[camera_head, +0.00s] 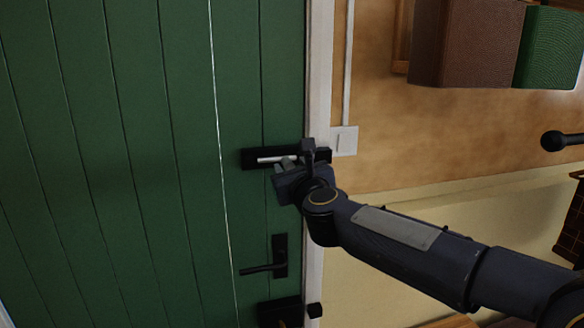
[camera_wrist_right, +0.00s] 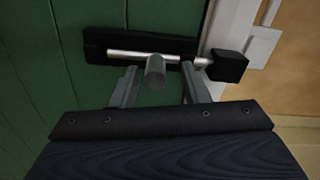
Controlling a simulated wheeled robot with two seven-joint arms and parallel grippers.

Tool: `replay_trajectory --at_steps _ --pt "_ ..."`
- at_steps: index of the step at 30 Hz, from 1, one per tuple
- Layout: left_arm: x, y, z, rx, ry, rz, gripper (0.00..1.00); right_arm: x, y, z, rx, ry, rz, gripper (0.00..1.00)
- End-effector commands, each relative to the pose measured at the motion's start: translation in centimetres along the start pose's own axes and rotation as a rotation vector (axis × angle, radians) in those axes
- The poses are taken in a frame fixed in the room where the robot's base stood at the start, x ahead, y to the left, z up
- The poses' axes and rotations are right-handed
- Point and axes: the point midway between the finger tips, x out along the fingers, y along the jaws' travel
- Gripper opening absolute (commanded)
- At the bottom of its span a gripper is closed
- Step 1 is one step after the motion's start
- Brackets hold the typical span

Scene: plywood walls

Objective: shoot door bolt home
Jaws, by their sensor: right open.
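The green door (camera_head: 130,160) carries a black bolt plate (camera_head: 248,158) near its right edge; the plate also shows in the right wrist view (camera_wrist_right: 96,43). A silver bolt rod (camera_head: 268,159) lies horizontally along it, seen closer in the right wrist view (camera_wrist_right: 125,54). Its stubby grey knob (camera_wrist_right: 155,72) sticks out towards me. A black keeper block (camera_wrist_right: 228,66) sits on the white frame; the rod's right end appears to reach its left side. My right gripper (camera_wrist_right: 159,74) is open, one finger either side of the knob, with gaps visible. My left gripper is out of view.
A black door handle (camera_head: 265,269) is below the bolt, with another black lock fitting (camera_head: 280,312) lower down. A white switch (camera_head: 344,140) is on the wall right of the white frame (camera_head: 318,75). Brown and green boxes (camera_head: 480,45) are at upper right.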

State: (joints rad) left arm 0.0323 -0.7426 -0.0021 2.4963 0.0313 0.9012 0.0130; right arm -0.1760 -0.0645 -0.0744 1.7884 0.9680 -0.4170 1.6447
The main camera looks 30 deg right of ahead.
Motion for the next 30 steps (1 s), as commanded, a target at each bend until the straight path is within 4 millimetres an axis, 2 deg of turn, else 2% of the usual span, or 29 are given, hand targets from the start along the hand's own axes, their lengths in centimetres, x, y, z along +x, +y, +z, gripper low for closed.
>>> replay_trajectory --at_steps 6,12,17,30 --pt "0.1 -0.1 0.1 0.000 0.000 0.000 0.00 -3.7 -0.1 0.1 0.002 -0.004 0.000 0.41" --pt "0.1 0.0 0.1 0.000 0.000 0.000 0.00 -6.5 -0.1 0.1 0.001 -0.003 -0.002 0.41" --pt "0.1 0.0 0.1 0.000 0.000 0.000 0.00 -7.2 -0.1 0.0 0.000 -0.001 -0.002 0.41" --pt "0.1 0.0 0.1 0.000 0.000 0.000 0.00 -7.2 -0.1 0.0 0.000 0.000 -0.002 0.41"
